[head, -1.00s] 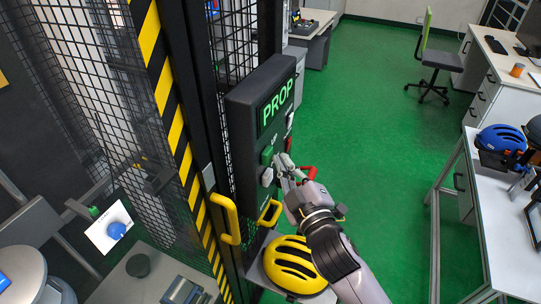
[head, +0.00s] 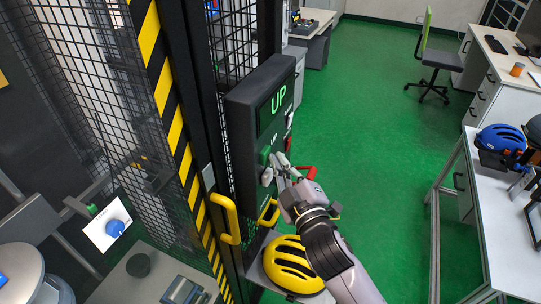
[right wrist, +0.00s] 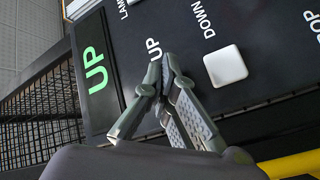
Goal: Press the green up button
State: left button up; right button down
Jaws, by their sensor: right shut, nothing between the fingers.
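The dark control box (head: 243,130) is mounted on the tower frame. Its display (head: 277,101) reads UP in green. The green up button (head: 265,154) shows on the box's face, just left of my right fingertips (head: 279,161). In the right wrist view my right gripper (right wrist: 167,68) is shut and empty, its tips against or very near the panel beside the UP label (right wrist: 153,48). The fingers hide the green button there. A white button (right wrist: 225,66) by the DOWN label is clear of the fingers. My left gripper is out of view.
A yellow helmet (head: 292,264) lies under my right arm. A yellow handle (head: 226,218) and mesh tower walls (head: 95,90) stand left of the box. A bench with a blue helmet (head: 501,138) is at right. The green floor between is open.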

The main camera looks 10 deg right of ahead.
dwell(0.4)
jog(key=shift+s+d, duration=0.5)
jog(key=shift+d, duration=0.25)
jog(key=s+d, duration=0.1)
jog(key=d, duration=0.1)
jog(key=s+d+p, duration=0.1)
jog(key=d, duration=0.1)
jog(key=shift+s, duration=0.4)
dwell(0.4)
